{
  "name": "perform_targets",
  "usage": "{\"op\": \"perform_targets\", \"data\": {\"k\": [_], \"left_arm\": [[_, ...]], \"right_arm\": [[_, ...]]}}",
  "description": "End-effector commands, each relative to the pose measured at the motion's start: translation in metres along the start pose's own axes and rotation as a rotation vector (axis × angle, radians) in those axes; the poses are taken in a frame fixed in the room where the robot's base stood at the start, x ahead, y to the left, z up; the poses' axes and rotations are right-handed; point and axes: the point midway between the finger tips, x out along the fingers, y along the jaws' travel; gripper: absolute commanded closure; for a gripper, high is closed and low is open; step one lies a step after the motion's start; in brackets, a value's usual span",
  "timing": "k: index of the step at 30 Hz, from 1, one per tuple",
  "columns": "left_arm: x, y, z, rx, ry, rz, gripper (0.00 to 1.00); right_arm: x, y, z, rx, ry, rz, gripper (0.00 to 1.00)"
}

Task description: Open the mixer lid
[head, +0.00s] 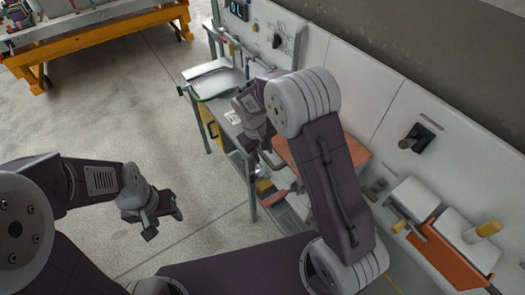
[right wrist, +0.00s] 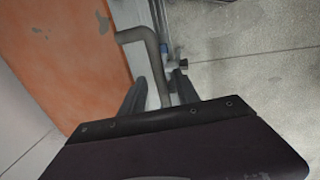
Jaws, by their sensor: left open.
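The mixer lid looks to be the flat orange panel (head: 356,152), partly hidden behind my right arm in the head view. It fills the upper left of the right wrist view (right wrist: 70,55), where a bent grey handle (right wrist: 152,50) sticks out from its edge. My right gripper (right wrist: 160,92) has its fingers apart, one on each side of the handle's end. I cannot tell whether they touch it. In the head view the right gripper (head: 266,150) is at the panel's left side, partly hidden. My left gripper (head: 163,215) is open and empty over the floor.
A bench (head: 240,130) with papers (head: 213,80) stands beyond my right arm, against a pale wall panel (head: 375,75). A yellow-orange frame (head: 95,37) stands at upper left. Open floor lies between.

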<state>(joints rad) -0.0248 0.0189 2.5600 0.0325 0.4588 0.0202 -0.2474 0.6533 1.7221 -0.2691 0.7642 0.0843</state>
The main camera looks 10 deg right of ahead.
Motion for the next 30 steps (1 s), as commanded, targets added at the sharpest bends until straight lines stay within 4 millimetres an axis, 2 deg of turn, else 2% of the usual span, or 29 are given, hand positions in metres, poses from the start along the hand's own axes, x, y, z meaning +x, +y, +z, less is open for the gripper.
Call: {"op": "perform_targets", "data": {"k": [2,5,6,7,30], "left_arm": [[0.0002,0.0000,0.0000,0.000,0.000,0.000,0.51],[0.0002,0.0000,0.0000,0.000,0.000,0.000,0.51],[0.0002,0.0000,0.0000,0.000,0.000,0.000,0.51],[0.0002,0.0000,0.0000,0.000,0.000,0.000,0.51],[0.0001,0.0000,0.0000,0.000,0.000,0.000,0.51]], "right_arm": [[-0.0001,0.0000,-0.0001,0.000,0.000,0.000,0.62],[-0.0003,0.0000,-0.0001,0.000,0.000,0.000,0.87],[-0.0003,0.0000,-0.0001,0.000,0.000,0.000,0.98],[-0.0004,0.0000,-0.0001,0.000,0.000,0.000,1.00],[-0.0006,-0.0001,0.0004,0.000,-0.002,0.000,1.00]]}}
